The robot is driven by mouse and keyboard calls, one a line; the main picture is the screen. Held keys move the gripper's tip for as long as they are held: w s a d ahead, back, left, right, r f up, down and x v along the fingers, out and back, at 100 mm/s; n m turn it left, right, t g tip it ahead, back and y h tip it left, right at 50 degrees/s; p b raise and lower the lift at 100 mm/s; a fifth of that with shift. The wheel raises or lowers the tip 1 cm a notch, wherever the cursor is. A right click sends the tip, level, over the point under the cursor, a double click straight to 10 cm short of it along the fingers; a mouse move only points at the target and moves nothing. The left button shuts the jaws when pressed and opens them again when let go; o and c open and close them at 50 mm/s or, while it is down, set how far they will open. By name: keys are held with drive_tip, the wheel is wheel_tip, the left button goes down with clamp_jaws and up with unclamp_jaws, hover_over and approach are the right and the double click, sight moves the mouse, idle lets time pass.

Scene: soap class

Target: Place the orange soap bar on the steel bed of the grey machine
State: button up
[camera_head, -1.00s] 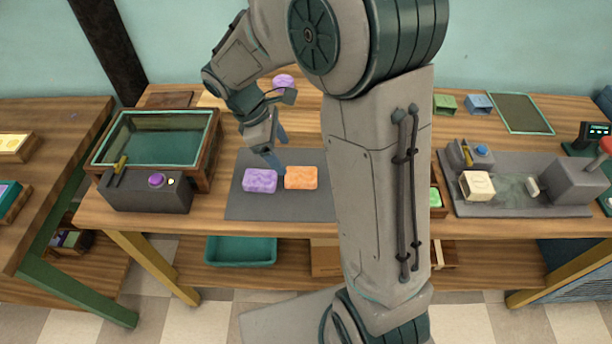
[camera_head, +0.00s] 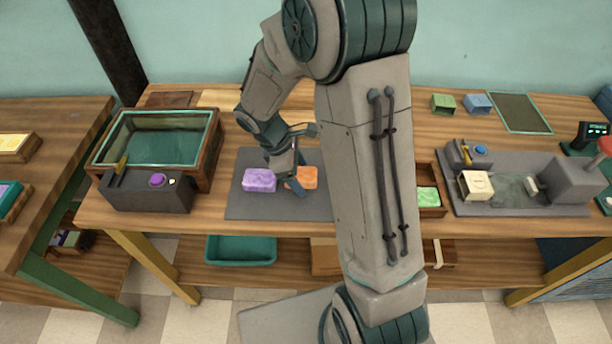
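The orange soap bar (camera_head: 309,177) lies on a dark grey mat (camera_head: 255,207), just right of a purple soap bar (camera_head: 259,180). The far finger is hidden, so I cannot tell whether the fingers are apart or pressed on the bar. The grey machine (camera_head: 578,180) stands at the right of the bench. Its steel bed (camera_head: 512,186) has a cream block (camera_head: 475,186) at its left end.
My arm stands between the mat and the machine in this view. A wooden tray with a green soap bar (camera_head: 427,197) is left of the machine.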

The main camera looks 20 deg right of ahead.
drive_tip(key=c, duration=1.1)
drive_tip(key=shift+r, duration=0.1)
drive_tip(key=shift+c, duration=0.2)
